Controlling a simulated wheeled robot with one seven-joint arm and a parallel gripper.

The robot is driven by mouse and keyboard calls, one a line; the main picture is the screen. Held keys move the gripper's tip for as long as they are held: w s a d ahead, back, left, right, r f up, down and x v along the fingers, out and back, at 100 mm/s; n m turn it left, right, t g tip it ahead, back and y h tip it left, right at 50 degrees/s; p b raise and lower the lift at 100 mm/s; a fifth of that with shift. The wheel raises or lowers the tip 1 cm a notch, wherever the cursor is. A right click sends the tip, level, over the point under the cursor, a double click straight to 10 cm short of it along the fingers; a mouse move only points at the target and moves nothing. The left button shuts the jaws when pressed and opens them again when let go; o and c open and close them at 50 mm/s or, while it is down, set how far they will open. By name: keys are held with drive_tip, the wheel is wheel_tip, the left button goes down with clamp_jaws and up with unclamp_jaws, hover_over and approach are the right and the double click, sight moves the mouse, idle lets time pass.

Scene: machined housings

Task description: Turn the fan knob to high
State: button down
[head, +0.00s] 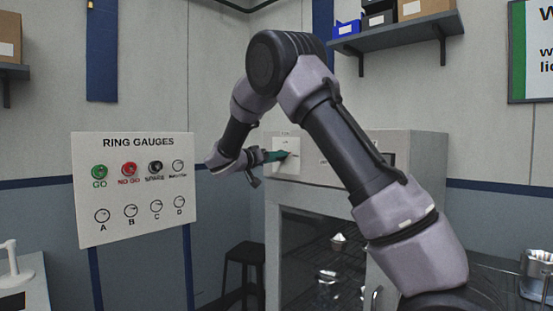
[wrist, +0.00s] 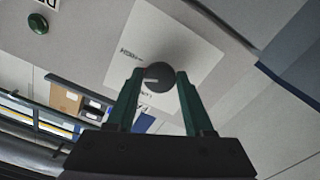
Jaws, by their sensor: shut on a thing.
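The fan knob (wrist: 160,78) is a dark round knob on a white plate (wrist: 192,48) in the wrist view. A short light pointer mark shows on the knob's left side. Small print on the plate sits up and left of the knob and below it; it is too blurred to read surely. My gripper (wrist: 160,72) has its two green fingers on either side of the knob and is shut on it. In the head view my gripper (head: 283,156) reaches the white plate (head: 290,171) on the cabinet front; the knob is hidden there.
The grey cabinet (head: 345,143) has a glass-fronted chamber (head: 310,240) below the plate. A ring gauge board (head: 135,225) stands to the left. A dark stool (head: 244,255) is between them. A shelf (head: 400,36) with bins and boxes hangs above. A green button (wrist: 38,23) shows in the wrist view.

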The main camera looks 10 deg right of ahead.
drive_tip(key=m, duration=0.4)
drive_tip(key=shift+a+f+m, duration=0.1)
drive_tip(key=shift+m, duration=0.2)
idle(0.3)
drive_tip(key=shift+c, duration=1.6)
unclamp_jaws()
drive_tip(key=v, duration=1)
drive_tip(key=shift+s+a, duration=0.2)
drive_tip(key=shift+a, duration=0.1)
